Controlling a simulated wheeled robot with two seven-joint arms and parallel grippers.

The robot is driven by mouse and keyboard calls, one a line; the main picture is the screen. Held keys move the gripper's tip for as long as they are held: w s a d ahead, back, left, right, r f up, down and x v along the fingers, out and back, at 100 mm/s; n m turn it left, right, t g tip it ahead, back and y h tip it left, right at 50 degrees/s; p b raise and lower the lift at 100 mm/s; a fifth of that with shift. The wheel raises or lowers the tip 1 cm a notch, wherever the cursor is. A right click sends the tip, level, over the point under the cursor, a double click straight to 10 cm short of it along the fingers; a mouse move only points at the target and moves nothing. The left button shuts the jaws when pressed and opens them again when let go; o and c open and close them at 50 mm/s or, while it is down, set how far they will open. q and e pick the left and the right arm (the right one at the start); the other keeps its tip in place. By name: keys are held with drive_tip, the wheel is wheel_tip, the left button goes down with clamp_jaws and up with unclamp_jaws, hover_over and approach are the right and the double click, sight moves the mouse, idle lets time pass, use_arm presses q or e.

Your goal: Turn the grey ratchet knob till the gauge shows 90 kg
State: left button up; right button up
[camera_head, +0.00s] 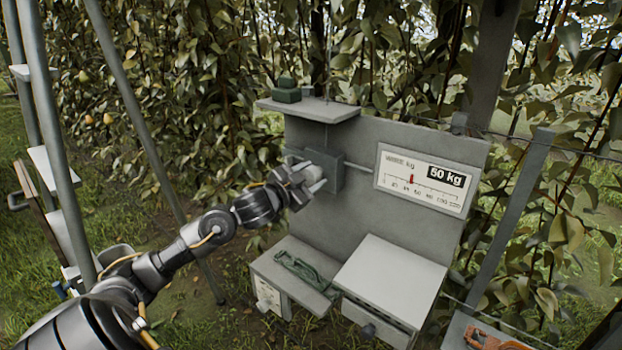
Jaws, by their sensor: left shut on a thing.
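The grey ratchet knob (313,173) sits on a grey box (331,158) fixed to the upright panel. My left gripper (311,178) is shut on the knob, with its fingers around it, and they partly hide it. The gauge (423,181) is a white plate on the panel to the right of the knob. A thin wire or rod runs from the box toward the gauge. My right gripper is not in view.
A small shelf (307,110) with a green object (286,89) juts out above the knob. Below are a bench with a green tool (306,271) and a white-topped box (391,279). An orange-handled tool (490,341) lies at the lower right. Ladder legs (135,105) stand at the left.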

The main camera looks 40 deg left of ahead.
use_arm(q)
drive_tip(key=m+b, duration=0.1)
drive_tip(key=m, duration=0.2)
drive_tip(key=shift+f+m+b, duration=0.15)
drive_tip(key=shift+m+b, duration=0.2)
drive_tip(key=shift+m, duration=0.05)
drive_tip(key=m+b, duration=0.2)
drive_tip(key=m, duration=0.1)
drive_tip(key=shift+f, duration=0.1)
drive_tip(key=m+b, duration=0.3)
drive_tip(key=m, duration=0.2)
drive_tip(key=shift+y, duration=0.4)
drive_tip(key=shift+m+b, duration=0.8)
drive_tip(key=shift+m, duration=0.2)
drive_tip(key=shift+d+m, duration=0.1)
drive_tip(key=shift+m, duration=0.2)
drive_tip(key=o, duration=1)
drive_tip(key=shift+c, duration=0.2)
